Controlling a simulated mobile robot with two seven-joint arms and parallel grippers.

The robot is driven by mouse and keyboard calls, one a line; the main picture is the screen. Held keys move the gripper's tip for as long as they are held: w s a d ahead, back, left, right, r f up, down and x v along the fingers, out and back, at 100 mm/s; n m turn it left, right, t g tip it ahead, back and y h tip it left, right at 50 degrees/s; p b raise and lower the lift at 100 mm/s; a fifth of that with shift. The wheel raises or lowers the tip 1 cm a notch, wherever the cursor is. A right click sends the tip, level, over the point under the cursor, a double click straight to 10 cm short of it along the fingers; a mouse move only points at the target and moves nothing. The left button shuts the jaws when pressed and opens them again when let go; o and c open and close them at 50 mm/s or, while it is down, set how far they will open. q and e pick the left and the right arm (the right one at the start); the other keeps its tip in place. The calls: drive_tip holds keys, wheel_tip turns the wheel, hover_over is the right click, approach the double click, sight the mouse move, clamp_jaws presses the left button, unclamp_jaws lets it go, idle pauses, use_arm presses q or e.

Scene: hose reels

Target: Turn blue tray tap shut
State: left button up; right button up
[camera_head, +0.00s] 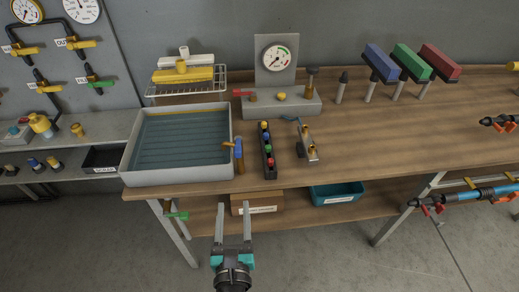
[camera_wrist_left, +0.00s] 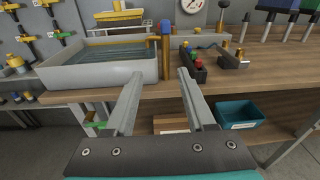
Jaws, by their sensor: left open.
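The grey tray (camera_head: 128,152) holds water and stands at the left end of the wooden bench. The blue tray tap (camera_head: 239,148) is at the tray's right edge, with a brass part reaching left toward the tray. In the left wrist view the blue tap (camera_wrist_left: 165,27) stands upright above a brass column, ahead of the fingers. My left gripper (camera_head: 233,213) is open and empty, in front of the bench edge, apart from the tap. In its wrist view the open fingers (camera_wrist_left: 160,76) have nothing between them. My right gripper is not in view.
A black rack with coloured knobs (camera_head: 268,165) and a metal fitting (camera_head: 308,147) stand right of the tap. A green-handled tap (camera_head: 176,215) hangs below the tray. A teal bin (camera_head: 335,194) and a cardboard box (camera_head: 256,206) sit on the lower shelf.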

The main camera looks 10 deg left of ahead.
sight(238, 158)
use_arm(q)
drive_tip(key=shift+m+t, duration=0.4)
drive_tip(key=x, duration=0.5)
drive_tip(key=r+x, duration=0.1)
drive_tip(key=x, duration=0.4)
drive_tip(key=d+r+x, duration=0.1)
drive_tip(key=x, duration=0.4)
drive_tip(key=shift+w+r+p, duration=0.25)
drive_tip(key=shift+p, duration=0.1)
drive_tip(key=shift+c, duration=0.2)
clamp_jaws()
